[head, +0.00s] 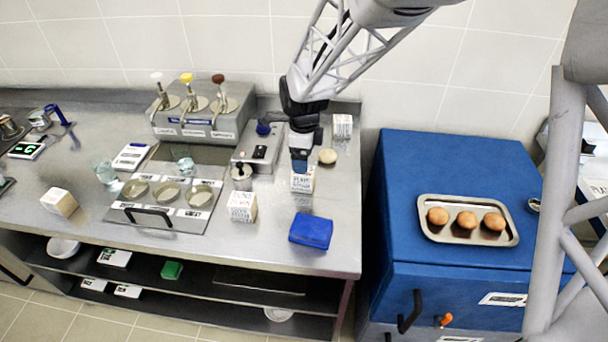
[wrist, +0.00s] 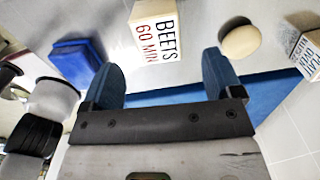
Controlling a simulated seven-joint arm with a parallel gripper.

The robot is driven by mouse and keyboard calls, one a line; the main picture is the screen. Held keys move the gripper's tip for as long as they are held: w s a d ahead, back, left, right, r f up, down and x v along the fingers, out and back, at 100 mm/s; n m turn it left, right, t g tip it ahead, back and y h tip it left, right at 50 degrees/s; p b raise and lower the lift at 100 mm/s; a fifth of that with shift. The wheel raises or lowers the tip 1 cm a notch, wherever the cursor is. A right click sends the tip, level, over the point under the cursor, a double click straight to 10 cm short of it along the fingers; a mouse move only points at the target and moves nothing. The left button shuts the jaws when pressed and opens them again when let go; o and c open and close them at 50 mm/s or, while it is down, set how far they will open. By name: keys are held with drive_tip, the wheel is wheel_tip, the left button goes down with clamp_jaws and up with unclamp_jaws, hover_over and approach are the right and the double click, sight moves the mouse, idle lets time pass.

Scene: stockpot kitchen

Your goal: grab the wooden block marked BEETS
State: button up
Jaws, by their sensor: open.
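The wooden block marked BEETS (wrist: 156,30) shows in the wrist view, with "60 MIN" under the name. It lies just beyond the fingertips of my gripper (wrist: 160,70), roughly centred between them, and its top is cut off by the frame edge. My gripper is open, its two blue fingers apart with nothing between them. In the head view, my gripper (head: 300,164) points down over the same block (head: 303,184) on the steel counter. The fingers partly cover the block there, and its lettering is too small to read.
A round pale bun (head: 327,156) and another marked block (head: 343,126) stand behind to the right. A blue cabinet (head: 400,220) is right.

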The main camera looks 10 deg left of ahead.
sight(303, 176)
drive_tip(key=shift+f, duration=0.1)
drive_tip(key=shift+f, duration=1.2)
drive_tip(key=shift+f, duration=0.1)
drive_tip(key=shift+s+f, duration=0.1)
drive_tip(key=shift+f, duration=2.4)
drive_tip(key=shift+c, duration=0.3)
drive_tip(key=c, duration=1)
drive_tip(key=shift+r, duration=0.1)
